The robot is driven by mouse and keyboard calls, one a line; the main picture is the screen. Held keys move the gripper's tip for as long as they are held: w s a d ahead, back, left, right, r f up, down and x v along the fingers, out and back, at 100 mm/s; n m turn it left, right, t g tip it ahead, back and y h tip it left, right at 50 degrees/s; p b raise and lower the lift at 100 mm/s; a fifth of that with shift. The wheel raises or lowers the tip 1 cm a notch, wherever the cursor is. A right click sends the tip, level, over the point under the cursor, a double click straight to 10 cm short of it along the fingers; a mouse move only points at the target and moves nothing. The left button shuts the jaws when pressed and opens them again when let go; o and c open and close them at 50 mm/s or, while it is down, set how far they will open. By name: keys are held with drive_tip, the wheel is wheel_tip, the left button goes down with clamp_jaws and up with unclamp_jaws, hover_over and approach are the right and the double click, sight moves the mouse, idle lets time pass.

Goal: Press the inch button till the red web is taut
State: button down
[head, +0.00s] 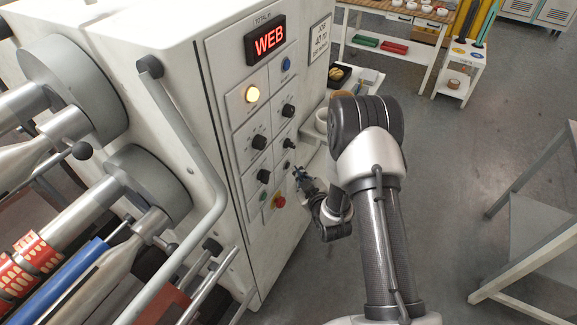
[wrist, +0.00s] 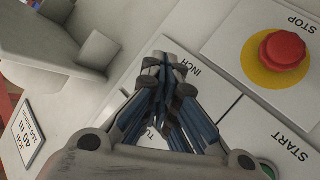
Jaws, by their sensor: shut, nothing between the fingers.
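My gripper (head: 301,177) is close to the lower right of the control panel in the head view. In the wrist view its fingers (wrist: 165,62) are shut and empty, pointing at the panel beside the INCH label (wrist: 188,70). The inch button itself is hidden behind the fingers, and I cannot tell whether they touch it. A red patterned material (head: 27,262), possibly the red web, shows on a shaft at the lower left of the head view. I cannot tell whether it is slack or taut. The display (head: 266,41) reads WEB in red.
The red STOP button (wrist: 283,50) on its yellow disc sits close to the fingers, with the START label (wrist: 290,146) nearby. Several black knobs, a lit yellow lamp (head: 252,94) and a blue button (head: 286,64) are higher up. A grey handrail (head: 185,140) stands left of the panel.

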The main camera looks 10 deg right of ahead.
drive_tip(key=shift+a, duration=0.1)
drive_tip(key=shift+w+a+b, duration=0.25)
drive_tip(key=shift+b, duration=0.1)
drive_tip(key=shift+w+a, duration=0.25)
drive_tip(key=shift+a, duration=0.05)
idle(1.1)
drive_tip(key=shift+d+b, duration=0.1)
drive_tip(key=shift+b, duration=0.2)
drive_tip(key=shift+s+d, duration=0.5)
drive_tip(key=s+d, duration=0.1)
drive_tip(key=d, duration=0.1)
drive_tip(key=s+d+b, duration=0.1)
drive_tip(key=s+d, duration=0.1)
drive_tip(key=shift+w, duration=0.1)
idle(0.8)
